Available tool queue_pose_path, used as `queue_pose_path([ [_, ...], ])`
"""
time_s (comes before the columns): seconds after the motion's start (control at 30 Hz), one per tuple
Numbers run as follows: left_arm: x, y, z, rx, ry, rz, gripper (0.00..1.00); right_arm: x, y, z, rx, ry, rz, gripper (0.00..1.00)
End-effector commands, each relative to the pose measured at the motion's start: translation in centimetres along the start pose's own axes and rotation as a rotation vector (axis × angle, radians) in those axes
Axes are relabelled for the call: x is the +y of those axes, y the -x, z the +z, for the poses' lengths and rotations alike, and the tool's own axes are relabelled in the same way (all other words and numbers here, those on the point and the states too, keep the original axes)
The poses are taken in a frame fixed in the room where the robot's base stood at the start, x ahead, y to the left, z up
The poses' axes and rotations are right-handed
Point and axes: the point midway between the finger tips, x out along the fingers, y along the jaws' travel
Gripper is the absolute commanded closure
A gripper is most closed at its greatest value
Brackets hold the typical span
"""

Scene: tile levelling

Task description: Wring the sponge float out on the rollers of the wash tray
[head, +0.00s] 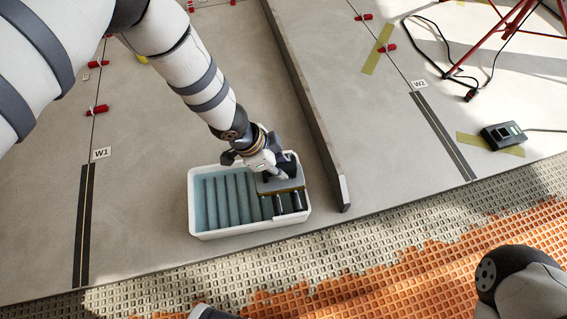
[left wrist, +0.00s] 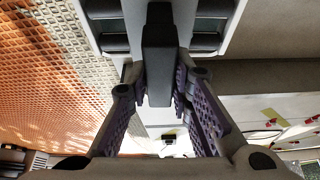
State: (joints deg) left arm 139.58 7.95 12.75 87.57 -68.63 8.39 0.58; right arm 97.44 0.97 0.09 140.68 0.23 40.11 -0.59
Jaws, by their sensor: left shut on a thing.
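The white wash tray (head: 249,232) stands on the grey tiles, with bluish water and ribs on its left side and dark rollers (head: 290,203) at its right end. The sponge float (head: 284,187), a grey slab with a tan lower edge, sits over the rollers; whether it presses on them I cannot tell. My left gripper (head: 270,172) is above the tray, shut on the float's handle. In the left wrist view the dark handle (left wrist: 158,60) lies between the purple-padded fingers, and the rollers (left wrist: 203,42) show beyond. My right gripper is not in view.
A long straight bar (head: 318,120) lies close right of the tray. Red clips (head: 97,110) sit along the tile joints. A small dark device (head: 503,136) with a cable and a red stand (head: 510,25) are at the right. Orange matting (head: 400,260) covers the front.

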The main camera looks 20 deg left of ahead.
Motion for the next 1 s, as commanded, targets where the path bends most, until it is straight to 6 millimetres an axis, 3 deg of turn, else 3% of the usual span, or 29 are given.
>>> queue_pose_path([
  [0.37, 0.0, 0.7, 2.1, -0.012, 0.003, 0.0, 1.0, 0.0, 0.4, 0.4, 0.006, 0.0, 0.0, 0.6],
  [1.0, 0.0, -0.6, -1.3, -0.006, 0.001, 0.001, 1.0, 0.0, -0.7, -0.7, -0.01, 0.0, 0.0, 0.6],
])
